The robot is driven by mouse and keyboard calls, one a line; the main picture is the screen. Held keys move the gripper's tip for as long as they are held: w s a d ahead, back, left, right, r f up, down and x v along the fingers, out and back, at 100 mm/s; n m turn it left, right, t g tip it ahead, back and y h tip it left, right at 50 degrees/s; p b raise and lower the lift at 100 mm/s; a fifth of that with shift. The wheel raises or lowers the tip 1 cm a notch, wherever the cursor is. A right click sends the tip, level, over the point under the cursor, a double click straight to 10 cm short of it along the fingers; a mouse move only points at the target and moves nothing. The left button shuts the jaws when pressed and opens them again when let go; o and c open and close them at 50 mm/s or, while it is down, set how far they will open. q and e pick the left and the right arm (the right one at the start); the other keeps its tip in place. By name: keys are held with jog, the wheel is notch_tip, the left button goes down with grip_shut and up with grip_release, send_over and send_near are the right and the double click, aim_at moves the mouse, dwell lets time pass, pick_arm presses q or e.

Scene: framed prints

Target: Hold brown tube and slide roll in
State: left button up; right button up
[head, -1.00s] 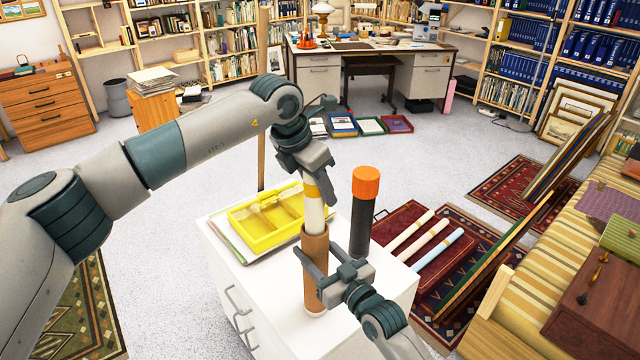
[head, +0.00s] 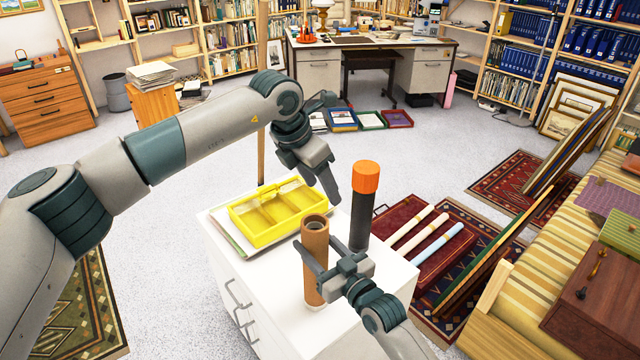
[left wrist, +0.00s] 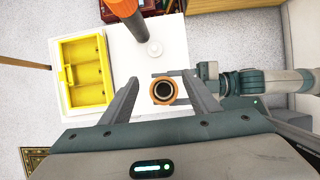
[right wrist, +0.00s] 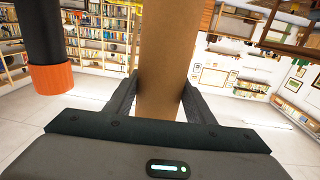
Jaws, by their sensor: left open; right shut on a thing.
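The brown tube (head: 315,262) stands upright near the front of the white cabinet top. My right gripper (head: 335,262) is shut around its middle; the right wrist view shows the tube (right wrist: 167,60) between the fingers. In the left wrist view I look down on the tube's round mouth (left wrist: 163,91), which is dark inside. The white roll with the yellow band no longer shows above the rim; whether it lies inside cannot be seen clearly. My left gripper (head: 322,190) is open and empty above the tube, its fingers apart on either side of the mouth in its wrist view.
A black tube with an orange cap (head: 362,205) stands close behind right of the brown tube. A yellow divided tray (head: 265,238) lies at the back left of the cabinet top (head: 275,290). Several pale rolls (head: 425,236) lie on a red portfolio beyond the cabinet.

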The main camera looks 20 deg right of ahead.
pick_arm(q)
jog(key=v, duration=1.2)
jog(key=shift+d, duration=0.1)
dwell(0.9)
pick_arm(e)
jog(key=o, duration=1.4)
jog(key=shift+c, duration=0.2)
jog(key=v, duration=1.2)
